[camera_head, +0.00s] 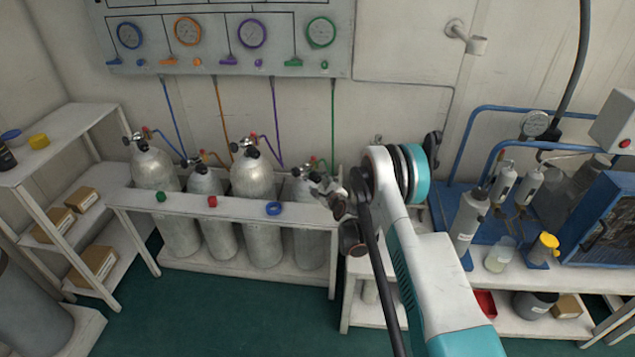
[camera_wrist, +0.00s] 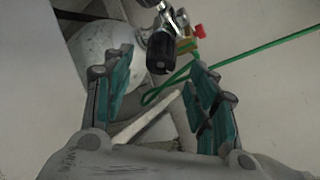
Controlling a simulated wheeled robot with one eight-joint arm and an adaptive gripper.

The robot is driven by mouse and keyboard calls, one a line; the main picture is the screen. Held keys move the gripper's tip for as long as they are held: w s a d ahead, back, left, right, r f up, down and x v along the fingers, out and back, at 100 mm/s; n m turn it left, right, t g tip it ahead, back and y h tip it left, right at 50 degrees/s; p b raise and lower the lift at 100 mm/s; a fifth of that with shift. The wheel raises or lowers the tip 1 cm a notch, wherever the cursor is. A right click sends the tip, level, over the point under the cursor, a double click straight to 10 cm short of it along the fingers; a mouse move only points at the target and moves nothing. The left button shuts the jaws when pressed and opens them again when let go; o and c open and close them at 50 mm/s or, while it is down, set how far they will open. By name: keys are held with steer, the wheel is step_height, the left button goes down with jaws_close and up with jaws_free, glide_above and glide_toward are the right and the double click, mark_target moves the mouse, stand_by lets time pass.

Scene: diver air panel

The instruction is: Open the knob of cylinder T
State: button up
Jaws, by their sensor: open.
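Several grey gas cylinders stand in a white rack. The rightmost cylinder (camera_head: 309,240), with the green hose (camera_head: 333,120), is beside my gripper (camera_head: 335,192); I cannot read a letter T on any of them. In the wrist view, its valve has a black knob (camera_wrist: 161,52) and a small red part (camera_wrist: 199,31). My gripper (camera_wrist: 160,72) is open, with teal-padded fingers on either side of the knob's line. The knob appears just beyond the fingertips, not gripped. The cylinder's pale rounded top (camera_wrist: 103,48) is partly hidden by the left finger.
The rack's front rail (camera_head: 235,207) carries green, red and blue items. A gauge panel (camera_head: 230,45) hangs above on the wall. A shelf with boxes (camera_head: 75,205) stands left. A blue-framed bench (camera_head: 480,120) with bottles and a compressor stands right, close to my arm.

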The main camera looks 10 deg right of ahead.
mark_target(318, 180)
steer(key=shift+b+x, duration=0.7)
steer(key=shift+x, duration=1.95)
steer(key=c, duration=1)
